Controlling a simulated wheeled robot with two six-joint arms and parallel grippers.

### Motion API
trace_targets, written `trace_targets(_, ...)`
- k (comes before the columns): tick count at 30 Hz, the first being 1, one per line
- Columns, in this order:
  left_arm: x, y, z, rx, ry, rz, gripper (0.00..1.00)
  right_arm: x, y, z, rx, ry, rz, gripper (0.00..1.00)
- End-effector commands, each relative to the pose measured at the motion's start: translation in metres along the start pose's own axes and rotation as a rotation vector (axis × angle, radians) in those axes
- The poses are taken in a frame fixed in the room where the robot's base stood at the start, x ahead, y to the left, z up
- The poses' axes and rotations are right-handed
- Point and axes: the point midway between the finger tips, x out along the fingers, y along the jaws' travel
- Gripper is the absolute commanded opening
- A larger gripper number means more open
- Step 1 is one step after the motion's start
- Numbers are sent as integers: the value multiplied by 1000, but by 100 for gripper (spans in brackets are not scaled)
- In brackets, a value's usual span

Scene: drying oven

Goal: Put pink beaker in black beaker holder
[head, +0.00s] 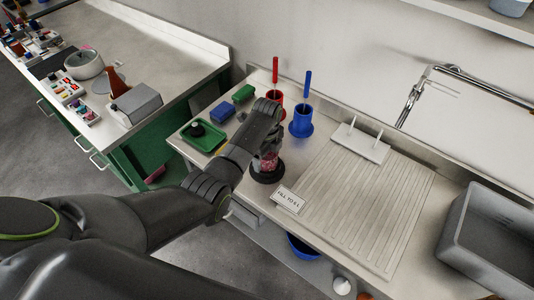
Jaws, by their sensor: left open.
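The pink beaker (268,162) is a small clear pinkish vessel near the front edge of the counter. It looks upright, with its lower end at the round black beaker holder (266,176); whether it is fully seated is hard to tell at this size. My left gripper (270,146) is open, just above and beside the beaker. My left wrist and forearm hide part of the beaker's left side and the counter behind it. My right gripper is not in view.
A blue holder (301,122) and a red holder (275,98) with upright brushes stand behind. A green tray (203,135) lies left. A small label sign (289,200), ribbed drainboard (365,205) and grey sink (490,240) are to the right.

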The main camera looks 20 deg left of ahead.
Motion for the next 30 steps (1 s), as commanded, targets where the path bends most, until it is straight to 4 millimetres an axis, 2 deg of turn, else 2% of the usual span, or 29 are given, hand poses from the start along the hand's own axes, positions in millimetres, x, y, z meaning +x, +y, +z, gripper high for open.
trace_targets(4,-7,0,0,0,0,-1,82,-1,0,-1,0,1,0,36)
trace_targets(8,-25,-1,0,0,-1,-4,82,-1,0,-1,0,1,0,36)
trace_targets(18,-93,-1,0,0,-1,-5,82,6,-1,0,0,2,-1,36)
trace_targets(21,-107,-1,1,-1,-1,-3,82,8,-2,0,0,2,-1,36)
trace_targets(25,-119,-1,1,0,-1,-1,82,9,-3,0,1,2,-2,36)
trace_targets(30,-123,0,0,0,0,0,82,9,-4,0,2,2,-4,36)
